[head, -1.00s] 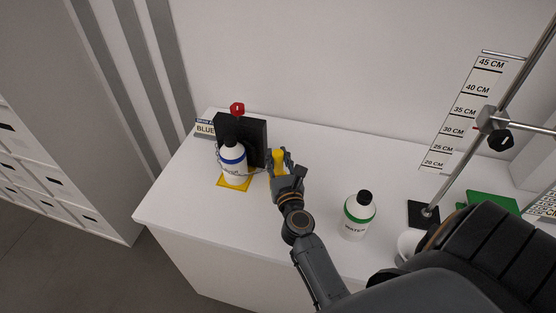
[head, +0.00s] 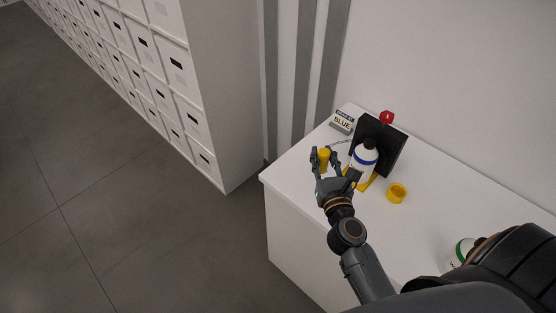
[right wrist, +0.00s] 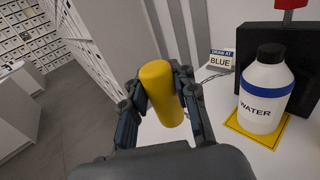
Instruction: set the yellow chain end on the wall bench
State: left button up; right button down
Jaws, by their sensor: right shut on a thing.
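The yellow chain end (head: 323,160) is a plain yellow cylinder. My right gripper (head: 324,164) is shut on it, left of the white water bottle (head: 363,158). In the right wrist view the yellow cylinder (right wrist: 161,92) stands slightly tilted between the two fingers. A thin chain (head: 341,142) runs from near it toward the black stand. The white wall bench (head: 290,183) lies below; I cannot tell whether the cylinder touches it. My left gripper is not in view.
The blue-banded bottle stands on a yellow square before a black block (head: 391,152) with a red knob. A "BLUE" sign (head: 342,121) stands behind. A yellow ring-shaped holder (head: 397,193) sits right of the bottle. The bench's left end is near; floor lies beyond.

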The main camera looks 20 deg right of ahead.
jog(key=shift+w+a, duration=0.25)
jog(key=shift+y, duration=0.3)
jog(key=w+d+f+b, duration=0.1)
jog(key=w+f+b, duration=0.1)
jog(key=w+f, duration=0.1)
jog(key=w+d+f+b, duration=0.2)
jog(key=w+f, duration=0.1)
jog(key=w, duration=0.1)
jog(key=w+d+f+b, duration=0.2)
jog(key=w, duration=0.2)
jog(key=shift+w+d+f, duration=0.1)
jog(key=shift+w+f, duration=0.05)
jog(key=shift+f, duration=0.25)
jog(key=shift+w+f, duration=0.15)
jog(key=shift+w, duration=0.05)
jog(key=f+b, duration=0.3)
jog(key=shift+w+d+f, duration=0.25)
jog(key=shift+w+d, duration=0.05)
jog(key=shift+w, duration=0.1)
pick_arm(q)
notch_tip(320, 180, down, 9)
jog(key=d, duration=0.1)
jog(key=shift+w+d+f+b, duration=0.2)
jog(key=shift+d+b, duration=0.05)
jog(key=shift+b, duration=0.05)
pick_arm(e)
jog(key=shift+f, duration=0.2)
